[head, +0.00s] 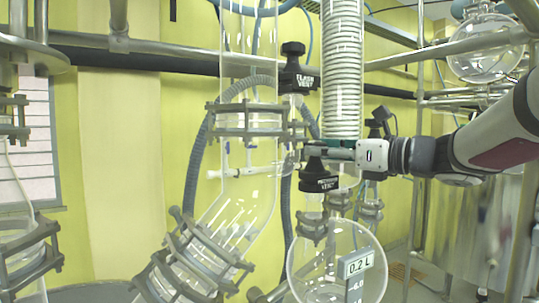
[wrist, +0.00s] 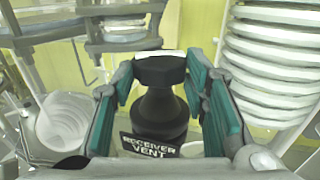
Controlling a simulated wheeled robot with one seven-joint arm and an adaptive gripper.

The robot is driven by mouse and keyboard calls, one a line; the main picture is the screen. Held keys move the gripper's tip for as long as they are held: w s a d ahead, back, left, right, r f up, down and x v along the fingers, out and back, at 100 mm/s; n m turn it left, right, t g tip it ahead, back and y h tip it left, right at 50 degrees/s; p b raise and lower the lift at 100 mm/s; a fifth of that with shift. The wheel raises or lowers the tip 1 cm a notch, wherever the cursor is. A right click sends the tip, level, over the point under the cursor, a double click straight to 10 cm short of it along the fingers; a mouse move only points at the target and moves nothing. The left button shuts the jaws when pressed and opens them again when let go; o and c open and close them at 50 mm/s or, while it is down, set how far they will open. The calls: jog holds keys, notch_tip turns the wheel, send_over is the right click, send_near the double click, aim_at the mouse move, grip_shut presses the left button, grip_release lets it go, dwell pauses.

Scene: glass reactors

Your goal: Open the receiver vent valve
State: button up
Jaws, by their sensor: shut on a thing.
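The receiver vent valve is a black knob (head: 319,181) with a label, below the coiled glass column in the head view. In the wrist view the knob (wrist: 160,104) stands upright with a faceted top, and its label reads "RECEIVER VENT". My gripper (head: 312,153) reaches in from the right at the knob's height. In the wrist view my gripper (wrist: 162,77) has its teal-padded fingers on both sides of the knob, shut on it. The fingers partly hide the knob's top in the head view. How far the valve is turned cannot be told.
A similar black flask vent knob (head: 297,72) sits above my gripper. The coiled column (head: 342,70) rises just behind it, and a round glass receiver (head: 325,262) with a "0.2 L" display (head: 359,264) hangs below. Metal clamps (head: 250,121) and glass tubing crowd the left.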

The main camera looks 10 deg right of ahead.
jog(key=shift+w+d+f+n+g+y+b, duration=0.1)
jog(key=shift+w+n+g+y+b, duration=0.05)
jog(key=shift+n+g+y+b, duration=0.4)
jog(key=shift+w+d+f+n+g+y+b, duration=0.15)
jog(key=shift+n+g+y+b, duration=0.2)
jog(key=shift+g+y, duration=0.25)
jog(key=shift+r+n+g+y+b, duration=0.15)
jog(key=shift+n+g+y+b, duration=0.2)
jog(key=shift+n+g+y, duration=0.15)
jog(key=shift+s+r, duration=0.1)
jog(key=o, duration=1.1)
jog(key=shift+o, duration=0.2)
jog(key=shift+r, duration=0.1)
